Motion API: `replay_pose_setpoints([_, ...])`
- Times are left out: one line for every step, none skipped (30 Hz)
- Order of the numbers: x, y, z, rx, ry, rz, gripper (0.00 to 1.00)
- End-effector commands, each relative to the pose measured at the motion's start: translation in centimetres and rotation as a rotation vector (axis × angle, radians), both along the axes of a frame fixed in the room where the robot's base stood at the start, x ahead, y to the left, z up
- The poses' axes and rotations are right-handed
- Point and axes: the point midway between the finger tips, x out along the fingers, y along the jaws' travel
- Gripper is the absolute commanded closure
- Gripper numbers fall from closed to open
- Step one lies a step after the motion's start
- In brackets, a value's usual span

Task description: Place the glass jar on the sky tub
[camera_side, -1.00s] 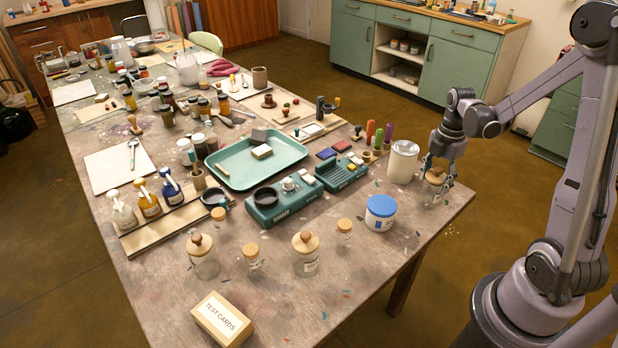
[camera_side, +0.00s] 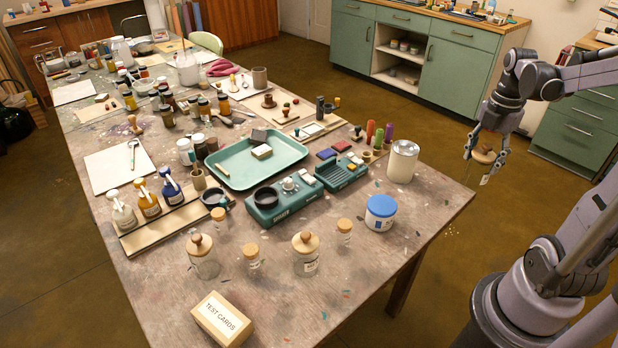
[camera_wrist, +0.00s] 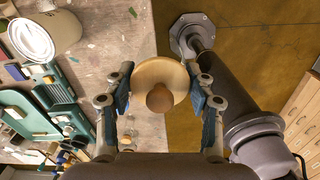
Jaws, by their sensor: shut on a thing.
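The glass jar (camera_side: 487,165) has a round wooden lid with a knob and a clear body that is hard to see. My gripper (camera_side: 486,150) is shut on it and holds it in the air, past the table's right edge in the side view. In the wrist view the lid (camera_wrist: 160,85) sits between the two fingers of my gripper (camera_wrist: 160,92). The sky tub is a white tub with a blue lid (camera_side: 381,206), standing near the table's right corner. Its lid top is bare. The held jar is up and to the right of it.
A white canister (camera_side: 402,162) stands just behind the tub. Several cork- and wood-topped jars, one a knobbed jar (camera_side: 305,253), stand along the front. A teal tray (camera_side: 255,160) lies mid-table. The right corner of the table (camera_side: 440,205) is clear.

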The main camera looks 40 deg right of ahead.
Motion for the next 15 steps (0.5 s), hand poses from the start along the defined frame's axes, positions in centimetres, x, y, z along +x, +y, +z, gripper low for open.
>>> replay_pose_setpoints([1.1, 1.1, 0.7, 0.000, 0.000, 0.023, 1.00])
replay_pose_setpoints([1.7, 1.7, 1.1, 0.000, 0.000, 0.033, 1.00])
replay_pose_setpoints([2.4, 2.5, 1.7, 0.000, 0.000, 0.046, 1.00])
replay_pose_setpoints([2.8, 3.1, 2.1, 0.000, 0.000, 0.055, 1.00])
replay_pose_setpoints([3.3, 3.7, 2.5, 0.000, 0.000, 0.063, 1.00])
replay_pose_setpoints([3.9, 4.5, 3.0, 0.000, 0.001, 0.074, 1.00])
replay_pose_setpoints([4.2, 5.0, 3.4, 0.000, 0.001, 0.081, 1.00])
replay_pose_setpoints([4.6, 5.6, 3.7, 0.000, 0.001, 0.089, 1.00])
replay_pose_setpoints([5.0, 6.2, 4.2, 0.000, 0.001, 0.096, 1.00])
replay_pose_setpoints([5.2, 6.7, 4.4, 0.000, 0.001, 0.102, 1.00])
replay_pose_setpoints([5.4, 7.0, 4.7, 0.000, 0.001, 0.107, 1.00])
replay_pose_setpoints([5.6, 7.5, 4.9, 0.000, 0.001, 0.112, 1.00])
replay_pose_setpoints([5.8, 7.8, 5.1, 0.000, 0.001, 0.114, 1.00])
replay_pose_setpoints([5.9, 8.0, 5.2, 0.000, 0.001, 0.118, 1.00])
replay_pose_setpoints([6.1, 8.3, 5.3, 0.000, 0.001, 0.121, 1.00])
